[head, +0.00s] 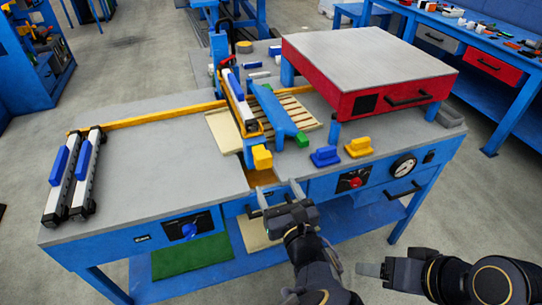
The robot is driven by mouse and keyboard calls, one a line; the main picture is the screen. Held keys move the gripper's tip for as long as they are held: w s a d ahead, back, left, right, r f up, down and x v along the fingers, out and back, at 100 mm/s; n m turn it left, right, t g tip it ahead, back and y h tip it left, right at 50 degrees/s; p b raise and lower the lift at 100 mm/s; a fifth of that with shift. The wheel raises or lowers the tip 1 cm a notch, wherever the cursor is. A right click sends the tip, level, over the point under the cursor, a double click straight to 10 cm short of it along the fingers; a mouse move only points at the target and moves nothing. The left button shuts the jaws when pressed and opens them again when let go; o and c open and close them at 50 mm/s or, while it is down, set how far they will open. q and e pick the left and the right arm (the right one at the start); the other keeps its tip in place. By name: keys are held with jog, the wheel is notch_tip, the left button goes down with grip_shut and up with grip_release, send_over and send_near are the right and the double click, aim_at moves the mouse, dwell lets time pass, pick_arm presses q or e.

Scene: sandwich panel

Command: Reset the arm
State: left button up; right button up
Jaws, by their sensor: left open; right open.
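A long arm-like bar (239,104), white and dark with a blue handle and yellow edges, lies across the middle of the workbench, with a yellow block (262,157) at its near end. My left gripper (280,193) is open and empty at the bench's front edge, just below and apart from the yellow block. My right gripper (368,269) is open and empty in front of the bench, low on the right, seen from the side, touching nothing.
The grey workbench (150,180) has a clear left top, with two blue-handled bars (75,175) at its left end. A red box with a grey lid (365,60) stands at the right. A blue piece (277,112), slatted wood (300,112) and blue and yellow blocks (358,147) lie near the middle.

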pick_arm(q)
jog(key=s+a+f+n+g+p, duration=0.15)
jog(key=s+a+n+g, duration=0.25)
jog(key=a+n+g, duration=0.5)
jog(key=s+a+f+n+g, duration=0.2)
jog(key=s+a+n+g, duration=0.2)
jog(key=a+n, duration=0.5)
jog(key=s+a+r+n+h, duration=0.2)
jog(key=s+r+n+h, duration=0.2)
jog(key=s+n, duration=0.2)
jog(key=s+a+r+n+t+h, duration=0.1)
jog(key=s+a+r+n+h, duration=0.1)
jog(key=s+r+n+h, duration=0.2)
jog(key=s+n+h+p, duration=0.1)
jog(key=s+n, duration=0.2)
jog(key=n, duration=0.3)
jog(key=shift+a+r+t+h, duration=0.3)
jog(key=shift+a+r, duration=0.05)
jog(key=shift+a, duration=0.05)
dwell(1.1)
